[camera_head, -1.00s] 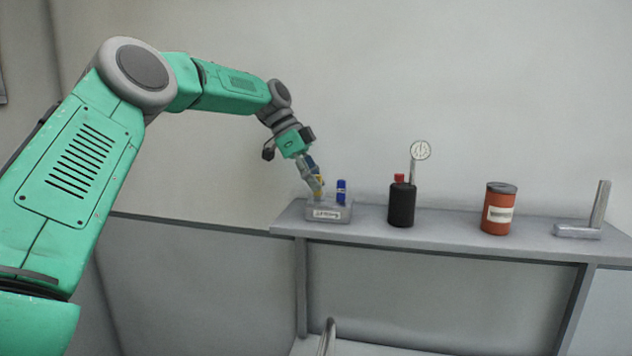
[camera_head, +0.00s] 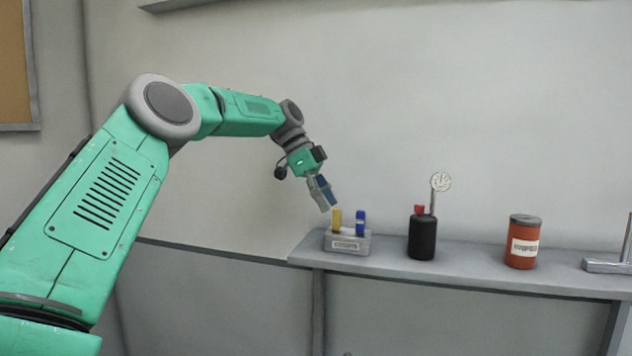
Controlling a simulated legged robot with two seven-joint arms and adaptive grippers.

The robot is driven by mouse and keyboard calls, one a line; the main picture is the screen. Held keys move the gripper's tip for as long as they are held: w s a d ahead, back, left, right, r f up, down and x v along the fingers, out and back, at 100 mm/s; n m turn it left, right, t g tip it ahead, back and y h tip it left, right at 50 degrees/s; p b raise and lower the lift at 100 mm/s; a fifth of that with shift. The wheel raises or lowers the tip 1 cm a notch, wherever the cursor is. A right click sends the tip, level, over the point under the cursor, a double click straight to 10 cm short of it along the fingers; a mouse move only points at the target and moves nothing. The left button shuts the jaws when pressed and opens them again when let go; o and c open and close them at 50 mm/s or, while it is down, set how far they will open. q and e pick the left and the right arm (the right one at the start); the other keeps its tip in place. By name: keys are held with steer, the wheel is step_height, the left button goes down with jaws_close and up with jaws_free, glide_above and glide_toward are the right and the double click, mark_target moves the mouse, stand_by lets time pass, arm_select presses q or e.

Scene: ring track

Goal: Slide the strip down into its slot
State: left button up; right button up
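A yellow strip (camera_head: 337,220) stands upright in the left part of a small grey labelled block (camera_head: 347,245) on the shelf. A blue piece (camera_head: 360,223) stands upright to its right in the same block. How deep the yellow strip sits cannot be told. My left gripper (camera_head: 329,207) is just above and slightly left of the yellow strip, pointing down. Its grey and blue fingers look slightly apart, with nothing seen between them. My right gripper is not in view.
The block stands near the left end of a narrow grey shelf (camera_head: 455,272). To the right are a black bottle (camera_head: 422,238) with a red cap and dial, an orange can (camera_head: 522,245) and a metal square (camera_head: 607,266). The air above is free.

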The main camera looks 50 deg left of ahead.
arm_select(q)
steer(key=v, duration=0.8)
steer(key=shift+a, duration=0.15)
stand_by(0.4)
